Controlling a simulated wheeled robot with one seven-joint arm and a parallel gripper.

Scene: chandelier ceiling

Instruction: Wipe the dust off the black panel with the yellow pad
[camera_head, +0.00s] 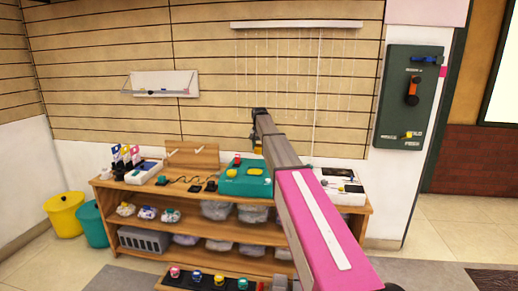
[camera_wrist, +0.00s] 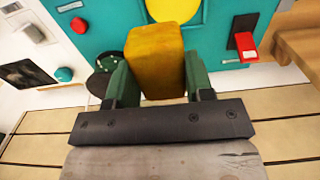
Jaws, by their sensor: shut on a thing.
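My gripper (camera_wrist: 158,82) has green fingers and is shut on the yellow pad (camera_wrist: 154,55), one finger on each side of it. In the head view the pad (camera_head: 257,143) is a small yellow patch below the arm's far end, above the back of the teal box. In the wrist view a black panel (camera_wrist: 27,74) with pale streaks, perhaps dust, lies to the left on a white box, apart from the pad. In the head view the black panel (camera_head: 353,188) seems to be the dark patch on the white unit right of the teal box, partly near my arm.
The teal box (camera_head: 232,183) carries yellow discs and a red lever (camera_wrist: 246,42). It stands on a wooden shelf unit (camera_head: 110,190) with small devices to its left. A dark green board (camera_head: 405,115) with handles hangs on the right wall. Yellow and teal buckets stand at left.

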